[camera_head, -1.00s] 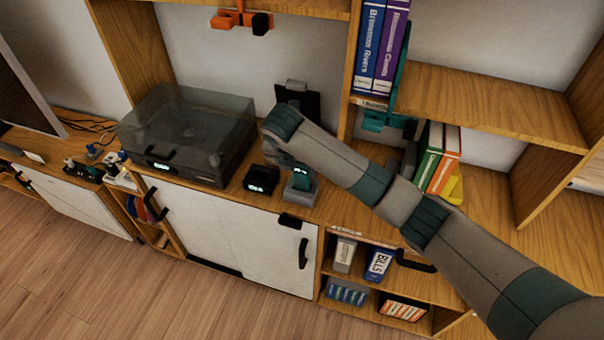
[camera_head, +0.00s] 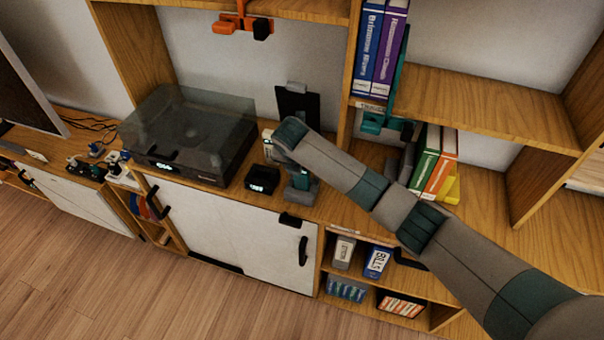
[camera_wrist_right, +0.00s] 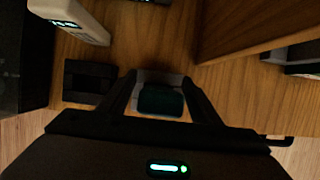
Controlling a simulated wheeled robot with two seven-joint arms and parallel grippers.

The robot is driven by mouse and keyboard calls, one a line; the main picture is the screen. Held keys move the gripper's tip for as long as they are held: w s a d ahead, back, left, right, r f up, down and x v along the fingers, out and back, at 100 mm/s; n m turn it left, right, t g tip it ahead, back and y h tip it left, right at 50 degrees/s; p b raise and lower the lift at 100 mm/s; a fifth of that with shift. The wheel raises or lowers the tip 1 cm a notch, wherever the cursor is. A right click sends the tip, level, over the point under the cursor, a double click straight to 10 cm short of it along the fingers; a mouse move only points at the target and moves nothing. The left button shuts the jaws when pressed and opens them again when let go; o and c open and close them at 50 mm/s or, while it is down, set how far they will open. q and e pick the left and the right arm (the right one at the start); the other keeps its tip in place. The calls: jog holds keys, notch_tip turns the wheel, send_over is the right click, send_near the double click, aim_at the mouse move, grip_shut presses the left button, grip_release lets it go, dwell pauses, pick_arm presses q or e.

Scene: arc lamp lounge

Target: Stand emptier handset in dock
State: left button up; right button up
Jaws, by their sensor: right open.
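A teal handset (camera_head: 300,182) stands in a grey cradle (camera_head: 299,195) on the cabinet top, partly hidden by my right arm. My right gripper (camera_wrist_right: 162,98) is open; in the right wrist view its fingers are on either side of the teal handset (camera_wrist_right: 160,101), and I cannot tell whether they touch it. A black dock (camera_head: 262,179) with a lit display sits just left of the cradle; its top looks empty in the right wrist view (camera_wrist_right: 88,80). A white handset (camera_wrist_right: 70,18) with a lit green display stands behind the dock. My left gripper is not in view.
A turntable with a clear lid (camera_head: 188,135) stands left of the dock. A black panel (camera_head: 297,104) stands at the back. Shelf uprights and books (camera_head: 435,160) are to the right. An orange bracket (camera_head: 238,22) hangs above.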

jog(key=shift+f, duration=0.1)
dwell(0.4)
jog(key=c, duration=1.2)
notch_tip(320, 180, up, 10)
jog(key=b, duration=0.3)
